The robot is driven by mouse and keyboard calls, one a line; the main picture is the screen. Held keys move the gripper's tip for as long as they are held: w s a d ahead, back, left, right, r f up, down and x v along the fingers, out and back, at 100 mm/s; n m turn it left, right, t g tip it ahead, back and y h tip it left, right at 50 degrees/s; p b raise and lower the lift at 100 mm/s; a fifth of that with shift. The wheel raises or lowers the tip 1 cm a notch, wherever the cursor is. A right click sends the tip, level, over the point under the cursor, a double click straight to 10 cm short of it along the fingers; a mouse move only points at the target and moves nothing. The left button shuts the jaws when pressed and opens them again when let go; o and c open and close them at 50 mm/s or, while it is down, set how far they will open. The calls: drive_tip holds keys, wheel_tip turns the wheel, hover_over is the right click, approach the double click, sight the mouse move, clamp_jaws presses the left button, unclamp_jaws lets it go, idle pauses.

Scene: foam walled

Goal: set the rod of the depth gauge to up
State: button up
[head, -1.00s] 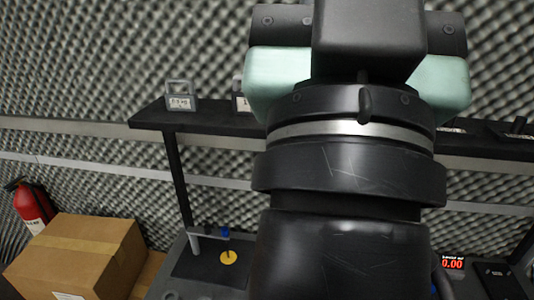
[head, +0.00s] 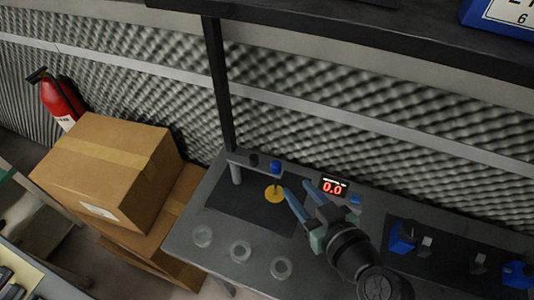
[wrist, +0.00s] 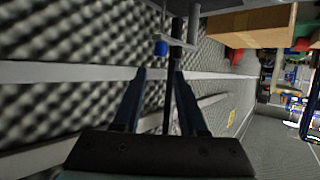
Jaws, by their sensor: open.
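The depth gauge (head: 236,173) stands at the left of the grey bench, with a post and a short crossbar. A blue cap (head: 275,167) sits at the crossbar's right end, above a yellow disc (head: 274,194) on the dark mat. The thin rod between them is hard to make out. The cap also shows in the wrist view (wrist: 161,47), just beyond the fingertips. My gripper (head: 295,185) is open, its blue fingers just right of the disc and cap. In the wrist view my gripper (wrist: 160,71) shows nothing clearly held.
A red display (head: 332,188) reading 0.0 stands right of my gripper. Several clear round pieces (head: 241,251) lie along the bench front. Blue fixtures (head: 403,236) stand at the right. A dark shelf (head: 300,25) with a post (head: 217,85) rises behind. Cardboard boxes (head: 110,170) are left.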

sight(278, 166)
drive_tip(key=p+x, duration=0.2)
drive_tip(key=x, duration=0.9)
drive_tip(key=shift+w+a, duration=0.25)
clamp_jaws()
idle(1.0)
